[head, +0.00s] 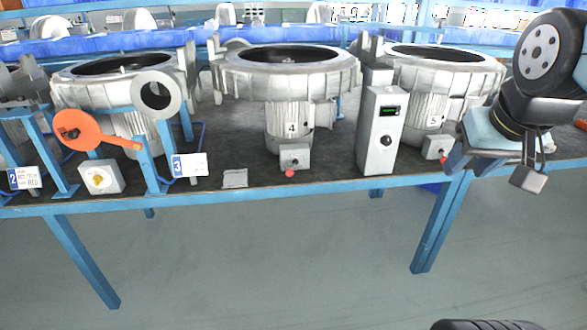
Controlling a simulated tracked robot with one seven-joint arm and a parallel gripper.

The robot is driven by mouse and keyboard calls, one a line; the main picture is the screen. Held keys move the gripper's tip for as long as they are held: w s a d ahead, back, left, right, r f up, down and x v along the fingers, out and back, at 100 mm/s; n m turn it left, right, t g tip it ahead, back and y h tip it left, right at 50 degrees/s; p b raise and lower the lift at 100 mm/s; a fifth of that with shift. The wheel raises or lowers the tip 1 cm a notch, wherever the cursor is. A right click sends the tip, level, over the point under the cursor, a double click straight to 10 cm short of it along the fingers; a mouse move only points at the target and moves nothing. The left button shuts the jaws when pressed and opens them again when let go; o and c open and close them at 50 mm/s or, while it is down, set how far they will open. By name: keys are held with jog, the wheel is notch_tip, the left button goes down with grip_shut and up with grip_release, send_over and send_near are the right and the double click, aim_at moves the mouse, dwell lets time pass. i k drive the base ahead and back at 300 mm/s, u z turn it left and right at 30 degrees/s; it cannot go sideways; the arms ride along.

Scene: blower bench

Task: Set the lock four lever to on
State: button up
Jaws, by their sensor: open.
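The blower marked 4 (289,60) stands mid-bench with its number on the motor below. A small grey box (294,156) with a red knob (289,173) sits at its foot. No lever clearly labelled lock four can be made out. An orange lever (95,134) with a round disc end is at the left, between the tags 2 (25,178) and 3 (189,165); it slopes slightly down to the right. My gripper (497,165) is at the right, in front of blower 5, open and apart from the levers and boxes. Its fingertips are hard to make out.
A grey control box (381,130) with a green display and dark knob stands upright between blowers 4 and 5 (440,62). A grey box with a yellow dial (101,177) is at the left. Blue posts rise along the bench's front edge (330,187).

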aim_at(289, 172)
jog(key=z, duration=0.1)
jog(key=i, duration=1)
jog(key=u, duration=0.1)
